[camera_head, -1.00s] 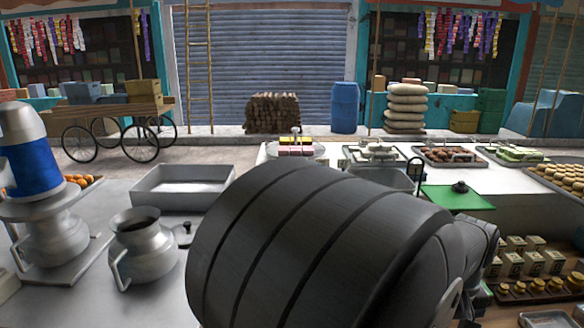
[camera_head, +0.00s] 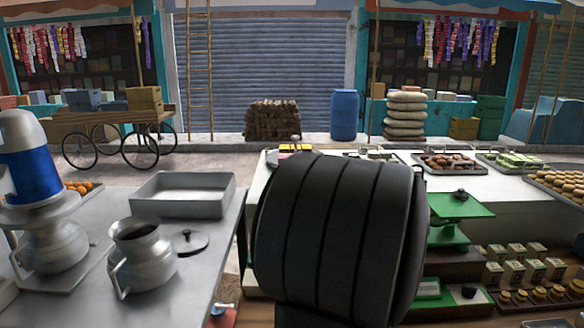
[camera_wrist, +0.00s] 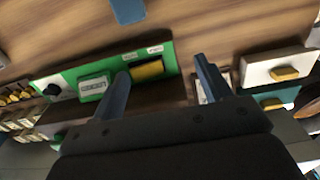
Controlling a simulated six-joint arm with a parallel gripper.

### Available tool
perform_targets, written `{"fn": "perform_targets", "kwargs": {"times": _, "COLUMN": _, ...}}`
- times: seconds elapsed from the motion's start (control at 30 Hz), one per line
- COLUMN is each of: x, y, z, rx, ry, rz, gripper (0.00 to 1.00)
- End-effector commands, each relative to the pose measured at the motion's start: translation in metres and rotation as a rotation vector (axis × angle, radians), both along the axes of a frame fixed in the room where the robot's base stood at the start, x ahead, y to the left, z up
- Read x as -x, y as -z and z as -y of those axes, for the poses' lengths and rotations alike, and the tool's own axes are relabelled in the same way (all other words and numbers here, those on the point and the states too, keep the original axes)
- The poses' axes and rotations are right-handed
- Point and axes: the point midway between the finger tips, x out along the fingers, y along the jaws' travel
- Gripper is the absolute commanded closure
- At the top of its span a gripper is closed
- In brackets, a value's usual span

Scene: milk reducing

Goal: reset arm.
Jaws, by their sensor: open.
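My gripper (camera_wrist: 160,85) shows in the wrist view with its two fingers spread apart and nothing between them. It faces a brown wooden surface (camera_wrist: 230,25) and a green panel (camera_wrist: 112,68) with a yellow part and a small label. In the head view my dark, ribbed arm link fills the lower middle and hides part of the white counter; the gripper's fingers cannot be seen there.
A metal pot (camera_head: 140,255), a blue-banded container (camera_head: 32,165) and a grey tray (camera_head: 183,192) stand on the left metal table (camera_head: 190,275). A gap separates the left table from the white counter (camera_head: 505,190).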

Motion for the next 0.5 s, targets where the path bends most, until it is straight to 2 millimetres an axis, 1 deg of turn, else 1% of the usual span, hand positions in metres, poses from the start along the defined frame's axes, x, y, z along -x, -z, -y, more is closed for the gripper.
{"fn": "perform_targets", "kwargs": {"times": 0.03, "x": -0.008, "y": -0.001, "z": -0.008, "rx": 0.0, "ry": -0.004, "rz": 0.0, "gripper": 0.29}}
{"fn": "perform_targets", "kwargs": {"times": 0.2, "x": -0.031, "y": -0.006, "z": -0.033, "rx": 0.0, "ry": -0.004, "rz": 0.0, "gripper": 0.29}}
{"fn": "perform_targets", "kwargs": {"times": 0.5, "x": -0.066, "y": -0.012, "z": -0.081, "rx": 0.0, "ry": -0.005, "rz": -0.001, "gripper": 0.29}}
